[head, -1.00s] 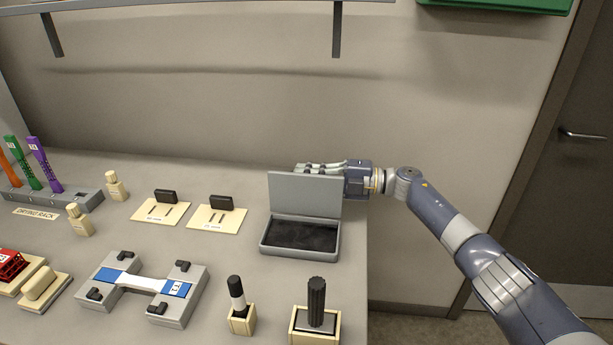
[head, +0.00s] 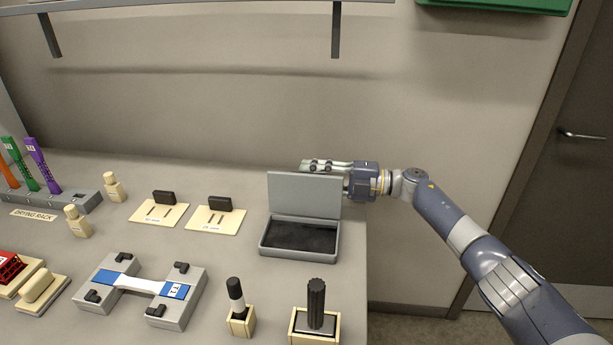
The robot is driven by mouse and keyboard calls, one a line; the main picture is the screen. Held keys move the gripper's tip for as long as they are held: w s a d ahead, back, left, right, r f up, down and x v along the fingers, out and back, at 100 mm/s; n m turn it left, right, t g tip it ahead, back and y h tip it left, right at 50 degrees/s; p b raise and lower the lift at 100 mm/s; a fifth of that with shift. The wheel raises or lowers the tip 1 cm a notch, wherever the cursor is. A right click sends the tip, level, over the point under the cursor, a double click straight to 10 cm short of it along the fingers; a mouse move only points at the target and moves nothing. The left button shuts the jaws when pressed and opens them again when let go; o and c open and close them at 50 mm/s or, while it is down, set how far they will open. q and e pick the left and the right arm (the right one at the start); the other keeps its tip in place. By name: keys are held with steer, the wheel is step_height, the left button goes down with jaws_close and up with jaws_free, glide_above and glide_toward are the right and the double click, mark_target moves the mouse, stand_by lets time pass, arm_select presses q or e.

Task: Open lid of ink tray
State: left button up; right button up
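The ink tray (head: 270,252) is a grey box near the right edge of the table, with a dark pad (head: 300,236) inside. Its lid (head: 304,195) stands up, roughly upright, at the tray's back edge. My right gripper (head: 308,167) is behind the lid, its fingers pointing left and showing above the lid's top edge. The lid hides part of it. I cannot tell whether its fingers are open or shut, or whether they touch the lid. My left gripper is not in view.
A stamp (head: 316,305) and a black-capped marker (head: 236,293) stand in holders in front of the tray. A grey fixture with a blue-ended specimen (head: 143,286), small boards and a drying rack (head: 60,205) lie left. A shelf (head: 180,5) hangs above.

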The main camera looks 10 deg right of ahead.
steer(key=v, duration=1)
steer(key=shift+d, duration=0.3)
steer(key=shift+s, duration=0.1)
